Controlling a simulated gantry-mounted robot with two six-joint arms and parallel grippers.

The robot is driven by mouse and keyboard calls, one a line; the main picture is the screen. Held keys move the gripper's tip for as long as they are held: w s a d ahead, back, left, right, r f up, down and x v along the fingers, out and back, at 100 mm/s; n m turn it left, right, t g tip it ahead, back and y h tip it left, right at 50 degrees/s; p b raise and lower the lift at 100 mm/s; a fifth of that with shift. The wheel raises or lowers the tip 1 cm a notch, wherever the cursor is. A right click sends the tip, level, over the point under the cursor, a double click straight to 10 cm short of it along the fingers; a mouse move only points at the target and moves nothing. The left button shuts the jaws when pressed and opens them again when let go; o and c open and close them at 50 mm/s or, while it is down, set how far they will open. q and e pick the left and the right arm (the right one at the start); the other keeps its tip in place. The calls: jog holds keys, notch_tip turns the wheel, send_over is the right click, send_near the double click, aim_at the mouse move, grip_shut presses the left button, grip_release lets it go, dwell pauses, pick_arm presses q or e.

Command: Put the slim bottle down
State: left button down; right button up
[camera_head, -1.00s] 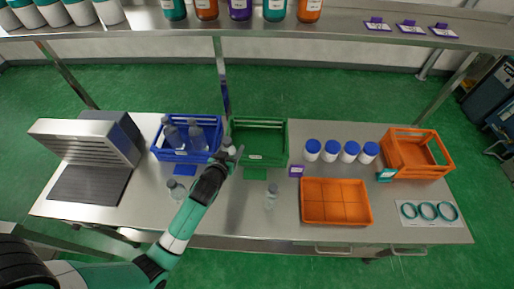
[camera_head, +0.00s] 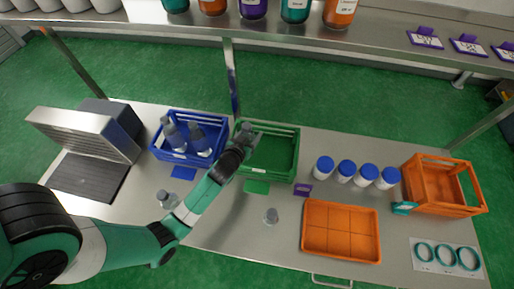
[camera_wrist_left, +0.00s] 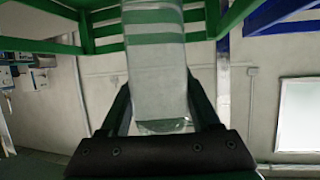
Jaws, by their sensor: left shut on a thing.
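My left gripper (camera_head: 244,140) is shut on the slim bottle (camera_wrist_left: 156,65), a clear, pale bottle that fills the gap between the fingers in the left wrist view. In the head view the bottle's grey top (camera_head: 247,128) shows just past the fingers, at the left end of the green crate (camera_head: 284,129). The green slats show through or behind the bottle in the wrist view. I cannot tell whether its base touches the crate floor. My right gripper is not in view.
A blue crate (camera_head: 163,158) with several bottles stands left of the green one. Blue-capped jars (camera_head: 345,171), an orange tray (camera_head: 341,202) and an orange crate (camera_head: 463,207) are at the right. A shelf (camera_head: 390,48) crosses above.

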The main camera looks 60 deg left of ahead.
pick_arm(q)
jog(key=shift+f+b, duration=1)
jog(key=shift+f, duration=2.1)
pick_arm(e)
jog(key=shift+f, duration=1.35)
pick_arm(q)
jog(key=shift+w+f, duration=0.1)
jog(key=shift+f, duration=0.05)
jog(key=c, duration=0.6)
grip_release()
jog(key=shift+f, duration=0.1)
jog(key=o, duration=0.5)
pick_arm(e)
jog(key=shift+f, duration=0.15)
